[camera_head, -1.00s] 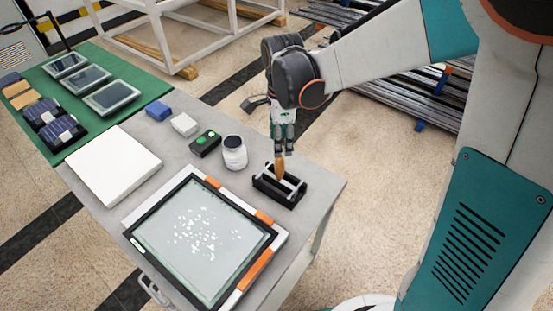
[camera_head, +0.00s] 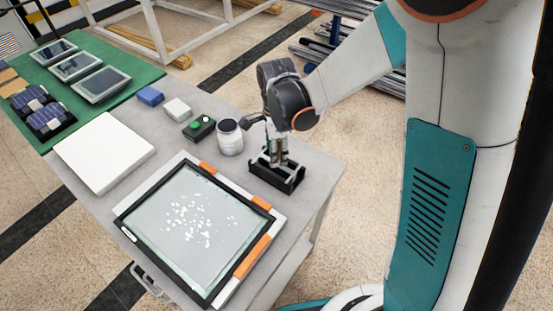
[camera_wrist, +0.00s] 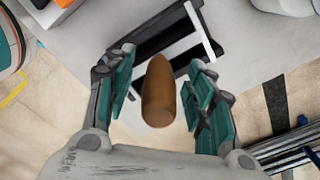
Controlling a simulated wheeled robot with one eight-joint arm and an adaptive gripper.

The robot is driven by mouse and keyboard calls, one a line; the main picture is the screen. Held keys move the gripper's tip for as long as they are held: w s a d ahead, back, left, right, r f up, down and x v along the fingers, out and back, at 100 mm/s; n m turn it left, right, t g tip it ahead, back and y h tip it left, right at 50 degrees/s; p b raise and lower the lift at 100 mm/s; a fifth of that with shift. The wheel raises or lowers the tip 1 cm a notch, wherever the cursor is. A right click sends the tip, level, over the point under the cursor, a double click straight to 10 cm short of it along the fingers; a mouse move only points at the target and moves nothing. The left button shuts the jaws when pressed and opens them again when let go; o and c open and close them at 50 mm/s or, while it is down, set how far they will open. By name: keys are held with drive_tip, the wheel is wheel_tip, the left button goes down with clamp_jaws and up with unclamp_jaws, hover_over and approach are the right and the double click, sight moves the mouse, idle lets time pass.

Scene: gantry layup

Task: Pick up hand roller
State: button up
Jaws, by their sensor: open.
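The hand roller has a brown rounded handle (camera_wrist: 159,92), which points up between my fingers in the wrist view. Its roller end is hidden or hard to make out. It stands in a black cradle (camera_head: 290,184) at the right edge of the grey table in the head view. The cradle also shows in the wrist view (camera_wrist: 150,46), with a pale bar across it. My gripper (camera_head: 277,160) is right over the cradle. In the wrist view my gripper (camera_wrist: 160,88) is open, with one teal-padded finger on each side of the handle and gaps visible on both sides.
A white jar (camera_head: 230,137) and a black box with a green button (camera_head: 199,128) stand left of the cradle. A framed glass panel with white bits (camera_head: 190,220) lies in front. A white slab (camera_head: 104,152) lies further left.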

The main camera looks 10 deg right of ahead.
drive_tip(key=shift+c, duration=0.4)
clamp_jaws()
drive_tip(key=shift+r, duration=0.15)
wheel_tip(320, 180, up, 20)
drive_tip(key=p, duration=0.6)
